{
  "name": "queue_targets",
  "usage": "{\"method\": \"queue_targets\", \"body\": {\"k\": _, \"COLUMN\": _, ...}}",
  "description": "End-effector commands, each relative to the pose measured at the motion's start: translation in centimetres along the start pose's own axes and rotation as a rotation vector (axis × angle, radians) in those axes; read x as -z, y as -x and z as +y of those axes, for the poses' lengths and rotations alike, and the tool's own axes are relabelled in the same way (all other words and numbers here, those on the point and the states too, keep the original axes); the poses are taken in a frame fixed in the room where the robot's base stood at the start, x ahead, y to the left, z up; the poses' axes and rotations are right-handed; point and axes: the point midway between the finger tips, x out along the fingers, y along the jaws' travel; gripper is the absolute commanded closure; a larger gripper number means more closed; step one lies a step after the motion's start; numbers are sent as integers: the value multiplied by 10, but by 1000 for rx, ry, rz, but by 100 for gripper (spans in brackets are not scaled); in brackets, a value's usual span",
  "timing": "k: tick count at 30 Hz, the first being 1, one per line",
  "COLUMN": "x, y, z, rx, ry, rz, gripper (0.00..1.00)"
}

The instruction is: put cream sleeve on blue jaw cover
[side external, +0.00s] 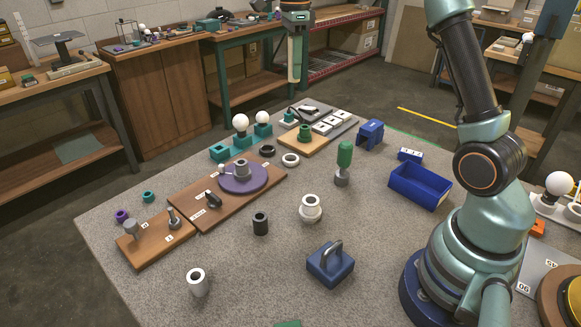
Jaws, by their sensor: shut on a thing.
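My gripper (296,32) is at the top of the side external view, pointing down, high above the far part of the table. It is shut on a long, slim cream sleeve (295,62), which hangs upright below it, clear of the table. The jaws are small here and their exact grip on the sleeve is hard to make out. A blue bracket-like piece (370,133), which looks like the blue jaw cover, stands at the back right of the table. The sleeve is apart from it, up and to the left in the picture.
A blue open bin (420,186) and a green-topped part (344,161) stand nearby. A wooden board with a purple disc (241,179) lies at left. A blue block with a grey handle (330,262) and a white flanged ring (311,208) are in front.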

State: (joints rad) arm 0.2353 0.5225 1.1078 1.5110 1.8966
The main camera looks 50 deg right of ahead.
Motion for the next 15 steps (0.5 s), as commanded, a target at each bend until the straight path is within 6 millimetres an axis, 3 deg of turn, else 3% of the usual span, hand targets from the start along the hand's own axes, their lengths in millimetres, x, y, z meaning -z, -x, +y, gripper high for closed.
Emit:
{"method": "queue_targets", "body": {"k": 1, "x": 26, "y": 1, "z": -13, "rx": -1, "ry": -54, "rz": 0, "gripper": 100}}
{"method": "queue_targets", "body": {"k": 6, "x": 105, "y": 6, "z": -41, "rx": 0, "ry": -202, "rz": 0, "gripper": 100}}
{"method": "queue_targets", "body": {"k": 12, "x": 195, "y": 11, "z": -54, "rx": 1, "ry": -360, "rz": 0, "gripper": 100}}
{"method": "queue_targets", "body": {"k": 15, "x": 228, "y": 12, "z": -55, "rx": 0, "ry": -417, "rz": 0, "gripper": 100}}
